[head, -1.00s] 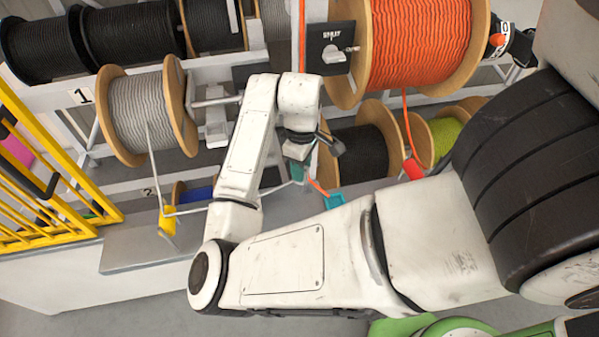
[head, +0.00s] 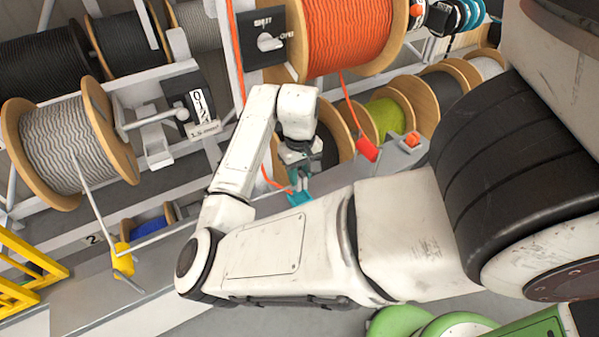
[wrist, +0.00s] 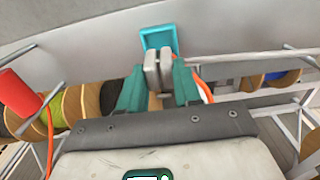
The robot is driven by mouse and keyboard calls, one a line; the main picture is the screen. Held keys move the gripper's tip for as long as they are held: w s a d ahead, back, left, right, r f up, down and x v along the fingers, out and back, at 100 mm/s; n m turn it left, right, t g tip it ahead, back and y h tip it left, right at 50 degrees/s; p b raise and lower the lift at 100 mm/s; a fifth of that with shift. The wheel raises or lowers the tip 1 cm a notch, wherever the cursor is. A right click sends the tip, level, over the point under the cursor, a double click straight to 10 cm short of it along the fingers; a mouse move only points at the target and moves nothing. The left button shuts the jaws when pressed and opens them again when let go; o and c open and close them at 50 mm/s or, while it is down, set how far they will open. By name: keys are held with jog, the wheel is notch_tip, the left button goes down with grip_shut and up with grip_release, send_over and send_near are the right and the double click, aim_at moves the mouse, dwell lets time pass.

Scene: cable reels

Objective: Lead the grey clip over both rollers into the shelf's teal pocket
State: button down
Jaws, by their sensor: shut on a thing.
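My gripper (wrist: 158,85) has dark teal fingers and is shut on the grey clip (wrist: 158,68) in the wrist view. The teal pocket (wrist: 160,38) shows just beyond the clip, which overlaps its near edge; I cannot tell whether they touch. In the head view my gripper (head: 300,165) is above the teal pocket (head: 298,198), and the clip is hard to make out. An orange cord (wrist: 207,90) runs beside the right finger. I cannot clearly single out the two rollers; grey rods (wrist: 285,53) show on both sides of the gripper.
A grey-cord reel (head: 65,150) stands left, its cord running down to a yellow piece (head: 123,260). A large orange reel (head: 345,35) stands above, with a red piece (head: 366,150) hanging from its cord. Yellow railing (head: 20,270) is at lower left. Grey shelf surface surrounds the pocket.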

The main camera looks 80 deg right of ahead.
aim_at(300, 186)
jog(key=shift+f+b, duration=1.95)
jog(key=shift+f, duration=0.8)
jog(key=c, duration=0.7)
grip_release()
jog(key=shift+r, duration=0.15)
notch_tip(300, 186, up, 11)
jog(key=shift+f+p, duration=0.2)
jog(key=shift+p, duration=0.25)
